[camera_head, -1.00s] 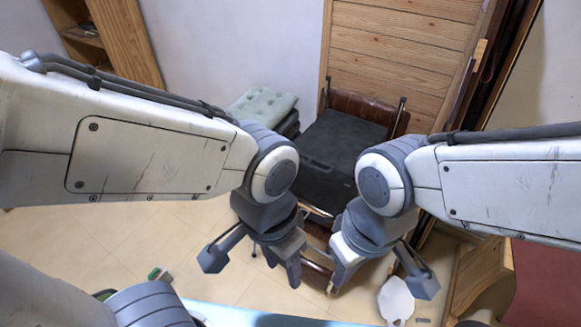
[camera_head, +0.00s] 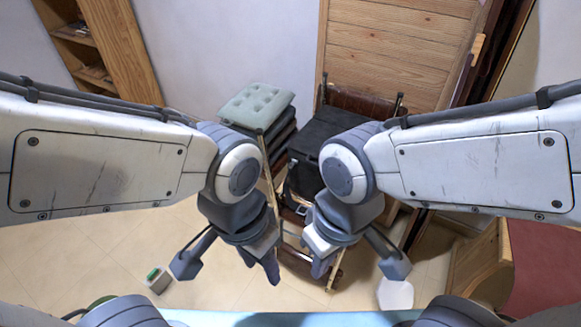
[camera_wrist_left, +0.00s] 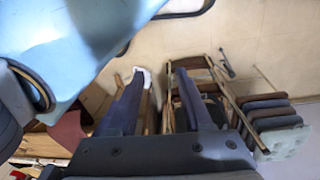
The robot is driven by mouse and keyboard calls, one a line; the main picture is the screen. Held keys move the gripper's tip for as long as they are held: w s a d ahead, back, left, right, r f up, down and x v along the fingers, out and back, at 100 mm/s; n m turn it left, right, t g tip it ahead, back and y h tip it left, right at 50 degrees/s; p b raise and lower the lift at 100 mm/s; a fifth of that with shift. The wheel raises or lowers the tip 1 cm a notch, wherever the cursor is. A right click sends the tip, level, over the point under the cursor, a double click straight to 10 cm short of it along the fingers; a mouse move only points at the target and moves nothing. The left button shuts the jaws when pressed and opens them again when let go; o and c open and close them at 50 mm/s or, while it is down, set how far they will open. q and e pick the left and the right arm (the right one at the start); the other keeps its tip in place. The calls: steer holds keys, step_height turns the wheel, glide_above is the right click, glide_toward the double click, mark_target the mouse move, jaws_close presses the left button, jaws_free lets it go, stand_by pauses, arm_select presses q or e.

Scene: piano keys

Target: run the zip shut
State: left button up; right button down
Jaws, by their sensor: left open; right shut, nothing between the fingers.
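No zip can be made out in either view. A light blue surface (camera_head: 290,319) shows as a strip along the bottom edge of the head view; I cannot tell what it belongs to. My left gripper (camera_head: 268,270) points downward near the middle of the head view, above the floor. In the left wrist view its two fingers (camera_wrist_left: 158,74) stand apart with nothing held between them. My right gripper (camera_head: 320,268) hangs just to its right, pointing down, shut and empty. The two grippers are close together but apart.
A wooden panel (camera_head: 390,50) is at the back, a shelf (camera_head: 85,40) at back left. A small grey-green box (camera_head: 158,280) lies on open tiled floor (camera_head: 110,250).

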arm_select(q)
steer(key=w+f+b, duration=0.1)
steer(key=w+f, duration=0.1)
steer(key=w, duration=0.1)
steer(key=w+d+f+t+b, duration=0.1)
steer(key=w+f, duration=0.1)
steer(key=w, duration=0.1)
steer(key=w+d+f+t+b, duration=0.1)
steer(key=w+f+b, duration=0.1)
steer(key=shift+w+h, duration=0.4)
steer(key=n+t+h+b, duration=0.1)
steer(key=t+h+b, duration=0.6)
steer(key=t+b, duration=0.85)
glide_toward(289, 167)
steer(key=shift+g, duration=0.95)
steer(key=x, duration=0.3)
steer(key=r+b+x, duration=0.1)
steer(key=x, duration=0.4)
steer(key=shift+w+r, duration=0.15)
steer(key=shift+w, duration=0.3)
jaws_close()
